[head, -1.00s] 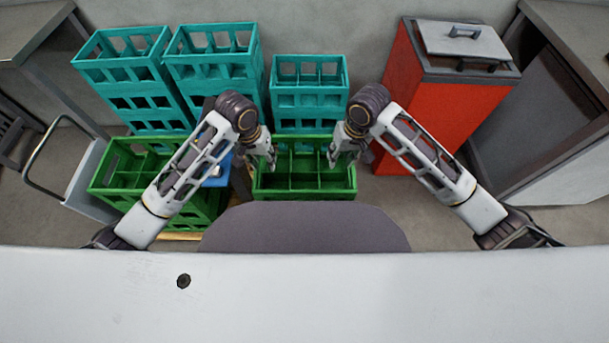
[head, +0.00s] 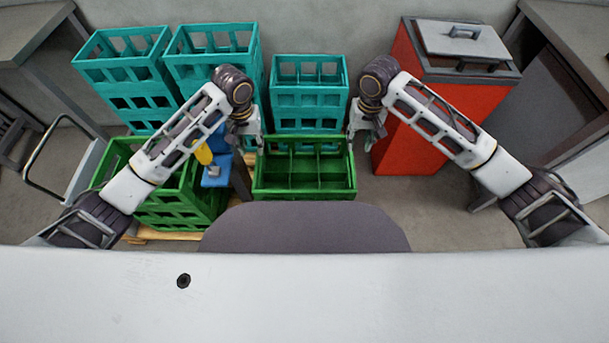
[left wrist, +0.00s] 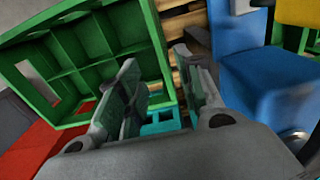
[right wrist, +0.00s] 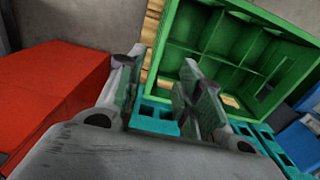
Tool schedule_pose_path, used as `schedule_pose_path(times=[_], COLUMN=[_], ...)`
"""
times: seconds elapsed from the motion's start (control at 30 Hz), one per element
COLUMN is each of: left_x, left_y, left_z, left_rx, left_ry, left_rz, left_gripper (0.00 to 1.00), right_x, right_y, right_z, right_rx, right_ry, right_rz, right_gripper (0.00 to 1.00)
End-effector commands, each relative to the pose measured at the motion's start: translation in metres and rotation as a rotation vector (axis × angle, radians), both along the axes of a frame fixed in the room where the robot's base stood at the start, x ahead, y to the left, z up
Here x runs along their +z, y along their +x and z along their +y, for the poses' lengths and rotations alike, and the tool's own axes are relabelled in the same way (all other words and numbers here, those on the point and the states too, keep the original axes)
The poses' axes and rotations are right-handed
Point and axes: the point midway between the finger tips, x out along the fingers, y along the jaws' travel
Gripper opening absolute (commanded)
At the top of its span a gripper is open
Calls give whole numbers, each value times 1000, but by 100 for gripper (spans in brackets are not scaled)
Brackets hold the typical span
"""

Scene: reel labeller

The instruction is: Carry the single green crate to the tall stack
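A green divided crate (head: 305,188) stands alone, open side up, in front of the shorter teal stack (head: 310,105). It also shows in the left wrist view (left wrist: 100,50) and right wrist view (right wrist: 240,50). My left gripper (head: 255,143) is open near the crate's far left corner. My right gripper (head: 355,137) is open near its far right corner. Both grippers look empty, their fingers apart in the wrist views. Another green crate stack (head: 180,212) stands at the left, partly hidden by my left arm. Taller teal stacks (head: 125,70) stand behind it.
A blue device with a yellow part (head: 215,172) stands between the green crates. A red bin (head: 430,125) with a grey lid is close on the right. Wooden slats (right wrist: 153,35) show beside the crate. A cart (head: 60,180) and tables are at the sides.

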Motion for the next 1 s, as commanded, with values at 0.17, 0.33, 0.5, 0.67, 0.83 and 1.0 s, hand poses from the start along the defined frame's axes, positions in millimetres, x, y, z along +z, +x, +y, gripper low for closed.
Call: schedule_pose_path(times=[0.17,0.33,0.5,0.67,0.83,1.0], left_x=[-3,-12,-29,-48,-68,-89], left_y=[0,-1,-1,-1,-1,-1], left_z=[0,0,0,0,0,0], left_rx=[0,0,1,0,0,0], left_ry=[0,1,1,0,1,0], left_rz=[0,2,2,2,2,2], left_gripper=[36,36,36,36,36,36], right_x=[-3,-12,-29,-48,-68,-89], right_y=[0,0,-1,0,-1,-1], right_z=[0,0,0,0,0,0], right_rx=[1,0,1,1,1,1], right_ry=[0,0,0,0,0,-1], right_rz=[1,2,2,1,2,2], right_gripper=[36,36,36,36,36,36])
